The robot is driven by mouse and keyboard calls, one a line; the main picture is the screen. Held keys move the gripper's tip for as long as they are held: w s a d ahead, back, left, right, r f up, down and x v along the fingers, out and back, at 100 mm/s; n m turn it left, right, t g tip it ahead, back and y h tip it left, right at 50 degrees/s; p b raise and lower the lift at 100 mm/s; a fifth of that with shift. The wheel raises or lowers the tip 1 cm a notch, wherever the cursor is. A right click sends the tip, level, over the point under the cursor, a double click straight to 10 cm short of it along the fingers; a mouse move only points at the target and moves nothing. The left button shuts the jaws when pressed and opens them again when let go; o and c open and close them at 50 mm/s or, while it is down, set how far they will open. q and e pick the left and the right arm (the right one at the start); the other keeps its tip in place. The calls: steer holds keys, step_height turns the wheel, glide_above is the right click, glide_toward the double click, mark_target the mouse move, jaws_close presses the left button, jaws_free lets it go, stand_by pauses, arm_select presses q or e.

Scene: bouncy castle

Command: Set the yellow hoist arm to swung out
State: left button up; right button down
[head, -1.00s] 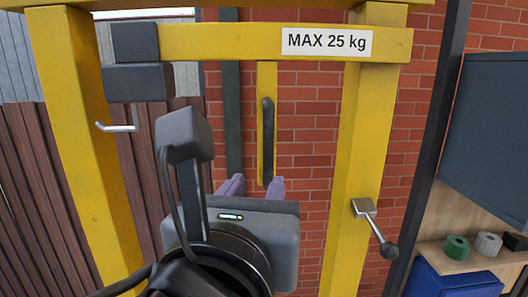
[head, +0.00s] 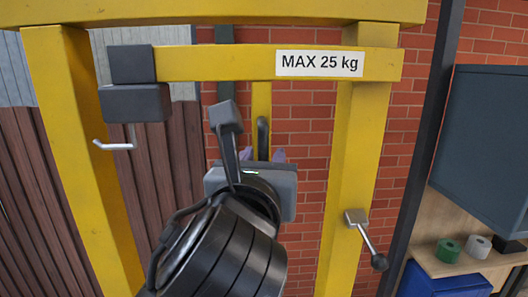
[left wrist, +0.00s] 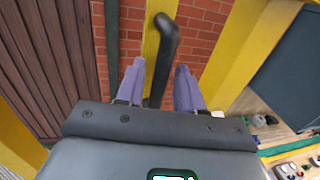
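The yellow hoist arm (head: 215,64) runs level across the yellow frame. It bears a "MAX 25 kg" label, and a dark block with a small hook hangs at its left end. A yellow bar with a black handle (head: 263,132) hangs below it; the handle also shows in the left wrist view (left wrist: 166,45). My left gripper (head: 265,154) is at the handle, its lower part hidden behind my wrist. In the left wrist view, the purple fingers (left wrist: 158,72) are open, one each side of the handle, with gaps visible. My right gripper is not in view.
Yellow posts stand left (head: 85,150) and right (head: 352,190) of my arm. A lever with a round knob (head: 367,240) juts from the right post. A brick wall is behind. At right are a dark cabinet (head: 485,150) and a shelf with tape rolls (head: 448,250).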

arm_select(q)
steer(key=shift+w, duration=0.3)
steer(key=shift+c, duration=0.3)
jaws_close()
